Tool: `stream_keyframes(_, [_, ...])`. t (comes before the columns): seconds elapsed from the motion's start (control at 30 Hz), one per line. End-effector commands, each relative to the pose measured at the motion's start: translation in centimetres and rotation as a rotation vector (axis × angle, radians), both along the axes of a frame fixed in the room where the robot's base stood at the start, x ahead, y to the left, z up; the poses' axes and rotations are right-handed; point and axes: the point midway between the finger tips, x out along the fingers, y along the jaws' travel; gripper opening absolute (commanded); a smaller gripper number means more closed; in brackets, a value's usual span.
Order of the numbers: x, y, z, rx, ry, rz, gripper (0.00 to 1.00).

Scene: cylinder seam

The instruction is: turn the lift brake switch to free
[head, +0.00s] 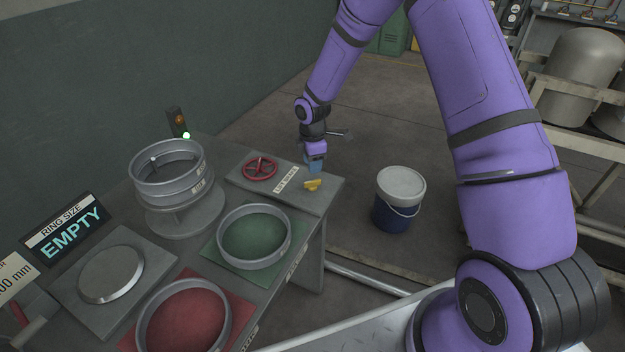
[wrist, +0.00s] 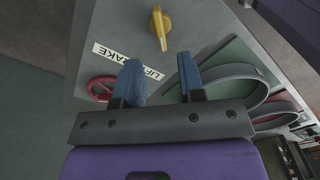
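The lift brake switch is a yellow knob (head: 312,184) on a grey panel at the far end of the bench, beside a white label (head: 286,180). In the wrist view the yellow knob (wrist: 160,27) lies beyond my fingertips, with its narrow end pointing down the picture. The label reading LIFT BRAKE (wrist: 128,62) is partly hidden by a finger. My gripper (head: 315,166) is above the panel close to the knob. In the wrist view my gripper (wrist: 158,72) has its two blue fingers apart, with nothing between them.
A red handwheel (head: 260,168) is left of the label. A metal ring (head: 254,236) lies on a green mat, another (head: 184,316) on a red mat. Stacked rings (head: 167,173) stand on a round stand. A blue bucket (head: 399,199) is on the floor beyond the bench.

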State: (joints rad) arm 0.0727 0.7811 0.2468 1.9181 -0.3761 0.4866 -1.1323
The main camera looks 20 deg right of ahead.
Motion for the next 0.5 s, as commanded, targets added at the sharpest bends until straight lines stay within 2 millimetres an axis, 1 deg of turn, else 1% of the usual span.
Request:
stream_keyframes(0.03, [-0.1, 0.0, -1.1, -0.001, 0.004, 0.0, 0.36])
stream_keyframes(0.2, [-0.1, 0.1, -4.0, 0.0, 0.003, 0.0, 0.36])
stream_keyframes(0.33, [0.0, 0.0, -5.6, 0.0, 0.002, -0.001, 0.36])
stream_keyframes(0.5, [0.0, 0.0, -6.8, 0.0, 0.0, -0.001, 0.36])
